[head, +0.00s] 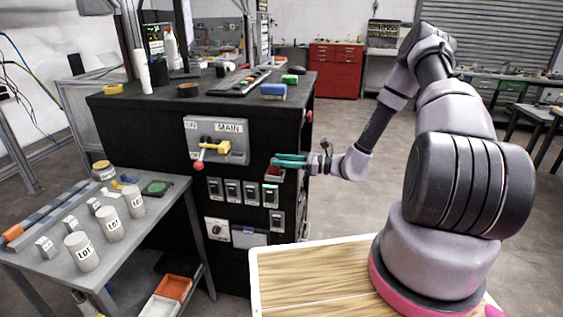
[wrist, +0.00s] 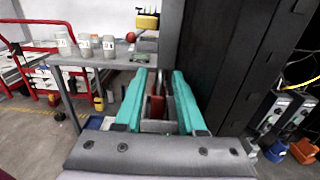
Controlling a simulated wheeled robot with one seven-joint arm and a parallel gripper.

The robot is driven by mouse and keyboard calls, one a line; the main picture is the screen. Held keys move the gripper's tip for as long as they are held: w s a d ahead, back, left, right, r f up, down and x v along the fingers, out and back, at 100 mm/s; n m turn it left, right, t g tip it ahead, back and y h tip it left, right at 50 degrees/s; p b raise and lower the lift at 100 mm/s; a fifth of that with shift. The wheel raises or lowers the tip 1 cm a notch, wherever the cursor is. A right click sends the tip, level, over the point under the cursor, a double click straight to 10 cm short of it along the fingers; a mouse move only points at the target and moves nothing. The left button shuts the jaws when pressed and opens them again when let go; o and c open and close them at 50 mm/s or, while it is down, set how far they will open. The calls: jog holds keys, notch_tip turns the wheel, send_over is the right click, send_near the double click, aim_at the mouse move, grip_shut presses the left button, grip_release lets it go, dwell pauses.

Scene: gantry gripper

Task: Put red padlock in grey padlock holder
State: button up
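The red padlock (head: 276,170) shows as a small red patch at the grey padlock holder (head: 270,178) on the right of the black cabinet's front, just below my fingers. My gripper (head: 275,160) has teal fingers and reaches in from the right at the holder's height. In the wrist view a red part of the padlock (wrist: 157,106) shows between the two parted fingers (wrist: 160,72), with gaps beside it. The fingers look open and not closed on it. Grey parts lie below the red one. How deep the padlock sits in the holder is hidden.
The MAIN switch (head: 228,140) with its yellow lever (head: 216,147) and red knob (head: 198,166) is left of my gripper. Several small switches (head: 233,192) sit below. The floor right of the cabinet is free.

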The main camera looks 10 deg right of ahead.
jog(key=v, duration=1.2)
jog(key=s+r+n+h, duration=0.5)
jog(key=s+r+n, duration=0.1)
jog(key=r, duration=0.6)
jog(key=s+r+n+h, duration=0.5)
jog(key=s+r, duration=0.3)
jog(key=r, duration=0.5)
jog(key=s+d+r+n+t+h, duration=0.1)
jog(key=s+r+n+h, duration=0.4)
jog(key=r, duration=0.7)
jog(key=s+n, duration=0.1)
jog(key=s, duration=0.1)
jog(key=shift+s+n, duration=0.4)
